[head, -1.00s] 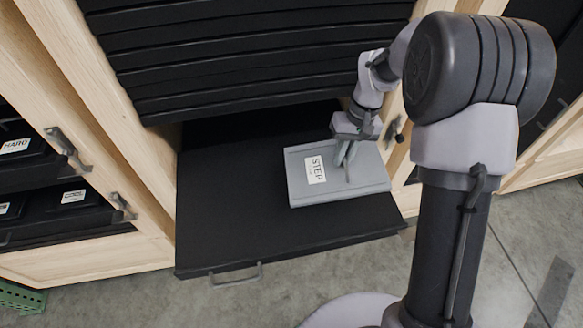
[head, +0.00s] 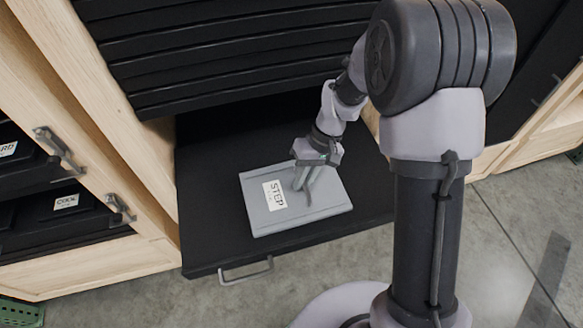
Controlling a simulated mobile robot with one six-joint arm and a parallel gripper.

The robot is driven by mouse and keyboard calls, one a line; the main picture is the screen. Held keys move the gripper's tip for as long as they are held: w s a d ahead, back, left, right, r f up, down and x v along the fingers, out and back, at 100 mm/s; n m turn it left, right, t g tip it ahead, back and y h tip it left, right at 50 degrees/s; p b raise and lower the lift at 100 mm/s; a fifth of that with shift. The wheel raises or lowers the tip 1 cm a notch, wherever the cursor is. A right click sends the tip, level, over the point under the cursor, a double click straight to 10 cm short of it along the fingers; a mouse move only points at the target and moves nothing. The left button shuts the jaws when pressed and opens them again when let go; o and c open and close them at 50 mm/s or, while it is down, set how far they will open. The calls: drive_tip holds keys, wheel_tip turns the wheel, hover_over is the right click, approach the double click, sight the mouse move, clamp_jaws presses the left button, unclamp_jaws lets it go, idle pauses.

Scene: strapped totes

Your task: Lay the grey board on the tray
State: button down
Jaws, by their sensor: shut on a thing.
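The grey board (head: 325,196) is a flat rectangular slab with a white label reading STEP. It is over the black pull-out tray (head: 215,250), near the tray's front middle. My gripper (head: 303,186) is shut on the board at its upper face, right of the label. The board looks roughly level. I cannot tell whether its underside touches the tray or hangs a little above it. The fingertips are partly lost against the grey board.
A black slatted shutter (head: 240,50) hangs above the back of the tray. Wooden cabinet frames (head: 110,130) flank it, with labelled black totes (head: 80,220) at left. A metal handle (head: 246,272) is on the tray's front edge. The tray's left part is bare.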

sight(291, 162)
drive_tip(key=w, duration=0.3)
drive_tip(key=w+a+b, duration=0.1)
drive_tip(key=w, duration=0.2)
drive_tip(key=w+a+f, duration=0.1)
drive_tip(key=w, duration=0.2)
drive_tip(key=shift+a, duration=0.15)
wheel_tip(291, 162, down, 4)
drive_tip(key=shift+s+r+b, duration=0.1)
drive_tip(key=shift+r+b, duration=0.15)
drive_tip(key=shift+b, duration=0.9)
drive_tip(key=shift+r, duration=0.1)
drive_tip(key=c, duration=1.6)
unclamp_jaws()
drive_tip(key=shift+o, duration=0.5)
drive_tip(key=shift+s, duration=0.1)
